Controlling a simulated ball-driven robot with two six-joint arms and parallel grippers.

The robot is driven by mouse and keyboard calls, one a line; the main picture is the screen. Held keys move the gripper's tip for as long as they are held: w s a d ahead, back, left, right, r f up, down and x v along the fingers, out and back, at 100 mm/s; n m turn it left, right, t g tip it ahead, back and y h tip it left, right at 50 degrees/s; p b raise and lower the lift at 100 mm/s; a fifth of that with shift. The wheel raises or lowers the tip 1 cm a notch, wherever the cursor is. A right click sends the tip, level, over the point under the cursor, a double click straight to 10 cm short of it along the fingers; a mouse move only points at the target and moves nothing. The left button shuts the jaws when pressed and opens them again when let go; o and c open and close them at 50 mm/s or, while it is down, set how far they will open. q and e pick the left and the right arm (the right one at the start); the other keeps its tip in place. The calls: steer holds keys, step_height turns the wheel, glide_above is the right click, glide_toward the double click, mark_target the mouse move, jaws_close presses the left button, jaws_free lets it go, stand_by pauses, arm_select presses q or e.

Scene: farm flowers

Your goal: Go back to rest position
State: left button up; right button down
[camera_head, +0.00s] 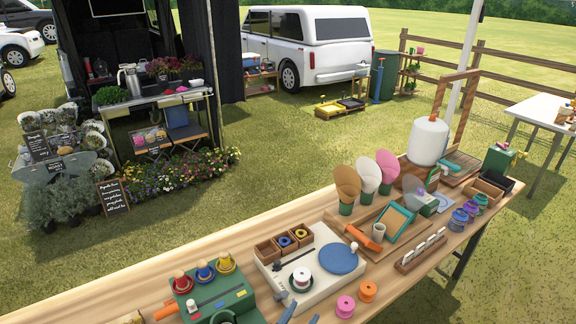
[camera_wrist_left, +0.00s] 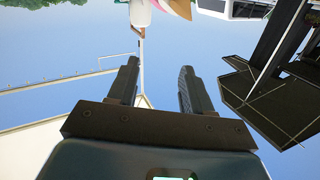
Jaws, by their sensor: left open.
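My left gripper (camera_wrist_left: 158,72) shows in the left wrist view with its two dark fingers standing apart and nothing between them. That view is upside down, with blue sky behind the fingers, so the gripper seems clear of the table top. In the head view I cannot pick it out surely among the blue-grey shapes at the bottom edge. My right gripper is not seen in either view.
A long wooden table (camera_head: 160,278) runs across the front, crowded with a green tray of coloured knobs (camera_head: 215,300), a white turntable unit (camera_head: 325,285), pink, white and tan cones (camera_head: 368,174) and spools (camera_head: 345,306). Grass lies beyond.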

arm_select(q)
steer(key=s+a+n+t+y, duration=0.1)
steer(key=s+a+n+y, duration=0.2)
steer(key=s+a, duration=0.6)
steer(key=s+a+n+t+y, duration=0.1)
steer(key=s+a+n+y, duration=0.3)
steer(key=s+a, duration=0.5)
steer(key=a+y, duration=0.1)
steer(key=a, duration=0.5)
steer(key=shift+s+r+y, duration=0.2)
steer(key=shift+y, duration=0.2)
